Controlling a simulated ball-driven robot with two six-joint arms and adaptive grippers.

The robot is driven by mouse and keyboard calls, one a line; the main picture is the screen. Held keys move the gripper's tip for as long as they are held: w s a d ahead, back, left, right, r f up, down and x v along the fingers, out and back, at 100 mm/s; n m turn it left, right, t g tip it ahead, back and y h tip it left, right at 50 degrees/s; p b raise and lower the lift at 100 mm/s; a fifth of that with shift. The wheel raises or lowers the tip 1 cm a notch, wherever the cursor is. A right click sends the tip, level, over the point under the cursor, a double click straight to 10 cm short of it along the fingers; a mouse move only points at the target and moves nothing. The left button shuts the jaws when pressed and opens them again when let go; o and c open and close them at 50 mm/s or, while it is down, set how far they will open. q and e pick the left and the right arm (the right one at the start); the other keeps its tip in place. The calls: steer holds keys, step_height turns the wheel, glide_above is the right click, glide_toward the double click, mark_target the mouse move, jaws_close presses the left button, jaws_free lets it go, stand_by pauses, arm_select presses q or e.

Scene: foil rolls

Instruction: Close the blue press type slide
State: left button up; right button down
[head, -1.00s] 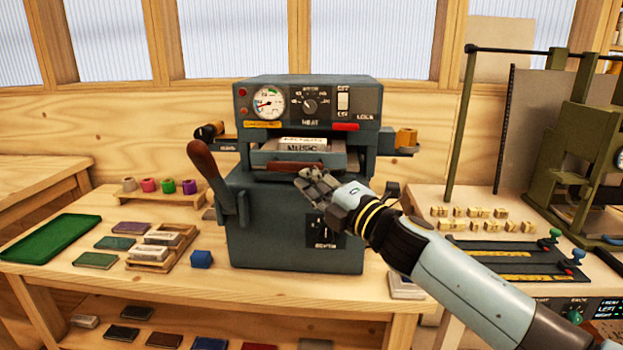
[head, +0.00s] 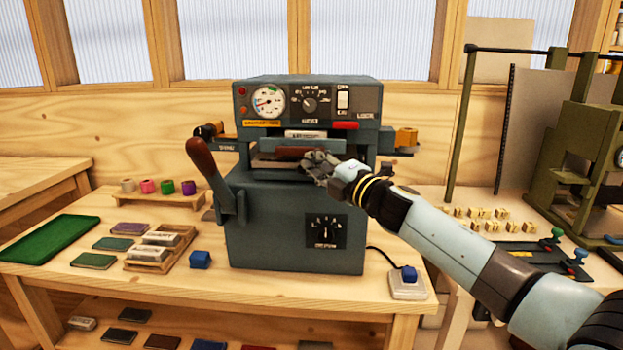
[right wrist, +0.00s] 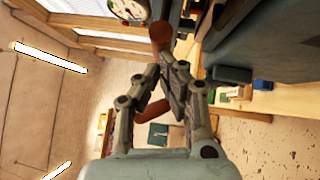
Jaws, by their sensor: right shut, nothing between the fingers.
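The blue-grey press (head: 290,235) stands in the middle of the bench. Its type slide (head: 272,164) has a brown handle (head: 290,153) across the front. The slide sits mostly under the press head, and the white type block (head: 305,134) on it shows only partly below the head. My right gripper (head: 318,160) is shut and empty at the right end of the handle, against or very close to the slide front; contact is not clear. It also shows in the right wrist view (right wrist: 175,72). My left gripper is not in view.
A brown-handled lever (head: 203,160) rises on the press's left side. A blue block (head: 200,260), a green tray (head: 50,239) and a wooden rack (head: 160,250) lie left. A switch box (head: 408,284) with a blue button sits right of the press. A green machine (head: 565,150) stands far right.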

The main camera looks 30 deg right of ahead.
steer(key=shift+s, duration=0.1)
steer(key=v, duration=1.2)
